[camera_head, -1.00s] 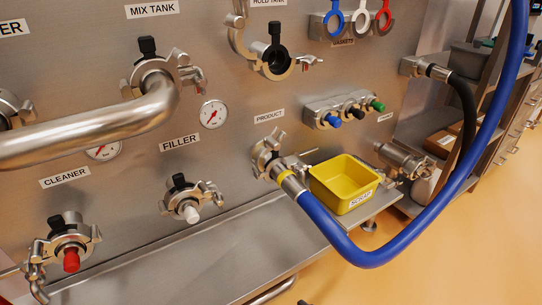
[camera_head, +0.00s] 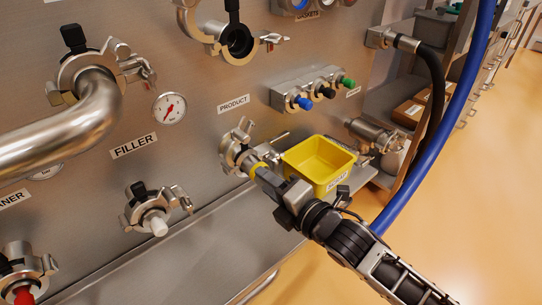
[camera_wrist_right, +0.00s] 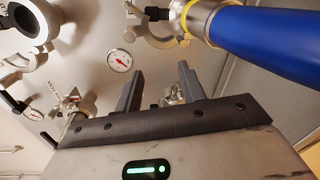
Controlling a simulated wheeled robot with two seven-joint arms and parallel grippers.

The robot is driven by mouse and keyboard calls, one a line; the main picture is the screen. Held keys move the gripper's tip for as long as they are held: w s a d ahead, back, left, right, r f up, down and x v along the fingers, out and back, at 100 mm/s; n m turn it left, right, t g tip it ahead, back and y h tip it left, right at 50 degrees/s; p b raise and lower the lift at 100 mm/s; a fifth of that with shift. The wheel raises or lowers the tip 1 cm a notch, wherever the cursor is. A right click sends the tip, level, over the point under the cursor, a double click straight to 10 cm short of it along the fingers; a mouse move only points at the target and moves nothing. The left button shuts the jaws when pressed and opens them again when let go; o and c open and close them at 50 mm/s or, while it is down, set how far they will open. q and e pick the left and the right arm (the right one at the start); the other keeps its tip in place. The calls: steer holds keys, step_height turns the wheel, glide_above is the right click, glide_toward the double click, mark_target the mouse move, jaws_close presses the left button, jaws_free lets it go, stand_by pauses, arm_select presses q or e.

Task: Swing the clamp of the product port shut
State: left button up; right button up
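The product port (camera_head: 238,158) is on the steel panel under the PRODUCT label (camera_head: 233,104). Its steel clamp (camera_head: 243,132) sits around the joint, with one piece sticking up and a rod pointing right. I cannot tell how far it is open. The blue hose (camera_wrist_right: 255,38) ends at the port in a steel fitting with a yellow ring (camera_head: 259,168). My right gripper (camera_head: 262,180) is in front of the fitting and hides the hose end. In the right wrist view its fingers (camera_wrist_right: 163,80) are apart with nothing between them; the clamp (camera_wrist_right: 148,34) shows beyond. My left gripper is out of view.
A yellow scrap bin (camera_head: 318,160) stands on a ledge just right of the port. The FILLER port (camera_head: 150,210) is at lower left. A block with coloured knobs (camera_head: 310,90) is above the bin. The blue hose loops right of my arm.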

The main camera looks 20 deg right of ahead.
mark_target(247, 140)
steer(key=w+r+n, duration=0.1)
steer(key=w+n, duration=0.1)
steer(key=w, duration=0.1)
steer(key=w+a+r+n+b, duration=0.1)
steer(key=w+n, duration=0.1)
steer(key=w, duration=0.2)
steer(key=w+r+n+t, duration=0.1)
steer(key=w+r+n, duration=0.1)
steer(key=w, duration=0.2)
steer(key=shift+w+a+y+b, duration=0.2)
steer(key=shift+a+y+b, duration=0.1)
steer(key=shift+y+b, duration=0.1)
steer(key=shift+r, duration=0.25)
